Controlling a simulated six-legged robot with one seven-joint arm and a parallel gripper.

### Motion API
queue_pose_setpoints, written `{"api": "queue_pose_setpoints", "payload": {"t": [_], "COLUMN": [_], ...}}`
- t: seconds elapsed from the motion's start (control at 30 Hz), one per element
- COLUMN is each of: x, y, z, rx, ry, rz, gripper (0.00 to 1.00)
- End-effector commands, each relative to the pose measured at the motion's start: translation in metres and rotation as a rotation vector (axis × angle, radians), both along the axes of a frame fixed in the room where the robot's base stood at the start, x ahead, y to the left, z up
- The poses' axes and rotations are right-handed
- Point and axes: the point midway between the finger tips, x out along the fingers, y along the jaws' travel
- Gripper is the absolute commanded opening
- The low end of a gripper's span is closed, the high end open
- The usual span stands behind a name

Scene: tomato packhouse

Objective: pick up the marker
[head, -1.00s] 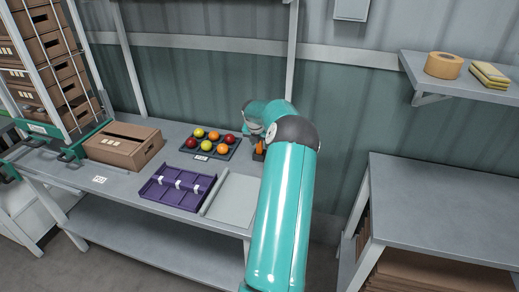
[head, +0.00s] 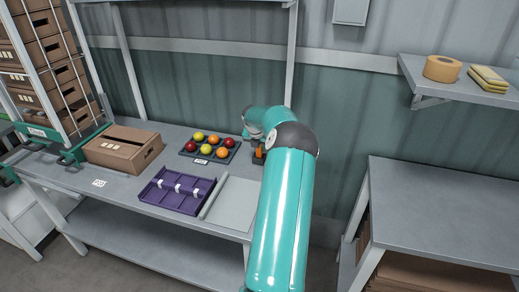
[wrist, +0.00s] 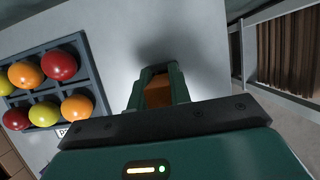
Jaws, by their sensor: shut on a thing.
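An orange piece, which I take to be the marker (wrist: 158,95), sits between the dark green fingers of my gripper (wrist: 160,74) in the wrist view. The gripper is shut on it. Only part of the piece shows, and the fingers and gripper body hide the rest. In the head view a small orange patch (head: 259,153) shows at the end of my arm, over the right end of the workbench. My arm hides most of the gripper there. A shadow lies on the grey surface beyond the fingers; I cannot tell whether the marker touches the bench.
The dark tray (head: 196,157) of red, yellow and orange tomatoes is close left of the gripper. A purple divided tray (head: 166,204), a pale flat panel (head: 232,203) and a cardboard box (head: 119,156) share the workbench (head: 111,192). Another bench (head: 440,200) stands right, across a gap.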

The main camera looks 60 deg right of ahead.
Motion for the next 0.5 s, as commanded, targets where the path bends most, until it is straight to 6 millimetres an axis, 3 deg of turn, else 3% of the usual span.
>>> {"api": "queue_pose_setpoints", "payload": {"t": [0.23,0.5], "x": [0.0,0.002], "y": [0.0,0.041], "z": [0.03,0.078], "rx": [-0.002,-0.004], "ry": [-0.001,0.0], "rz": [0.0,0.002], "gripper": [0.0,0.0]}}
